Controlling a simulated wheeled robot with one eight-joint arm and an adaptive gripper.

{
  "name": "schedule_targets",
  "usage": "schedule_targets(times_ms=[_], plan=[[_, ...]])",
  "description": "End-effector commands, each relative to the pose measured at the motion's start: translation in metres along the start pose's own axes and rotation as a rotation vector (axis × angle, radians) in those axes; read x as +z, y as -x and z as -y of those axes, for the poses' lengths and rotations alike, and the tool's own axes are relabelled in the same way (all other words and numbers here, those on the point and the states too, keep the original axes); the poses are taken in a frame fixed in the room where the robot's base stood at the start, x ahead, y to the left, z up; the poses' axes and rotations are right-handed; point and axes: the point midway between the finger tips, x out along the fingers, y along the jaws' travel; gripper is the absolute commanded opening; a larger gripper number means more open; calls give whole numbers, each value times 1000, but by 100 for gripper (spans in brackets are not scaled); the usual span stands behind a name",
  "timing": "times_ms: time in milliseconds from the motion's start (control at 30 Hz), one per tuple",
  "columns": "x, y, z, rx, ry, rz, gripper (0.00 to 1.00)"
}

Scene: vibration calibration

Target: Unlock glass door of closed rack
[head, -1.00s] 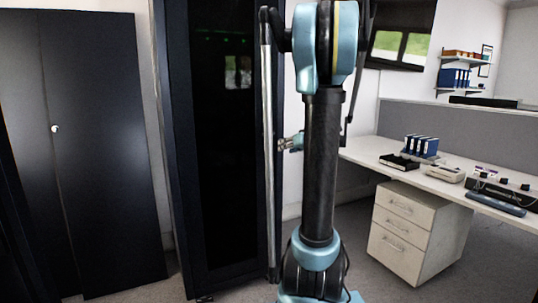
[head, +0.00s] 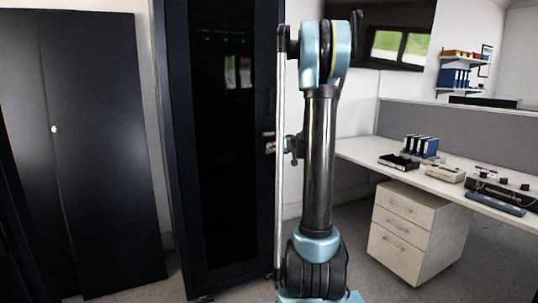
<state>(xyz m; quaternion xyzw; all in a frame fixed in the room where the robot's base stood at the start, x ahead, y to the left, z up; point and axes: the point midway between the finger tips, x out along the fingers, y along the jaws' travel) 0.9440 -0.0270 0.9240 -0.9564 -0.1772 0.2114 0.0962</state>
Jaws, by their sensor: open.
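The closed rack is a tall dark cabinet with a dark glass door (head: 222,150), which stands shut in the middle of the head view. A small handle (head: 267,134) sits on the right edge of the door frame. A small light-coloured lock part (head: 270,148) is just below it. My gripper (head: 289,150) is right of the handle at about lock height, largely hidden behind my own arm. It is open, and I see nothing in it. A gap shows between it and the lock in the picture, but the depth between them is hard to tell.
A dark cabinet (head: 105,160) with a small white knob stands at the left. A white desk (head: 360,152) with binders (head: 420,146) and devices is at the right, above a drawer unit (head: 405,235). Grey floor shows between the rack and the drawers.

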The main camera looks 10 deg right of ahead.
Motion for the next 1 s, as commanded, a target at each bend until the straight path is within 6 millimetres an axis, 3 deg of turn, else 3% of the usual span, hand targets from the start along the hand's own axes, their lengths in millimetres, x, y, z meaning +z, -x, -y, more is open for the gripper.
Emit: schedule_targets(times_ms=[400, 867, 1000], plan=[[0, -52, 0, -1, 0, 1, 43], [0, -60, 0, 0, 0, 0, 43], [0, -60, 0, -1, 0, 0, 14]])
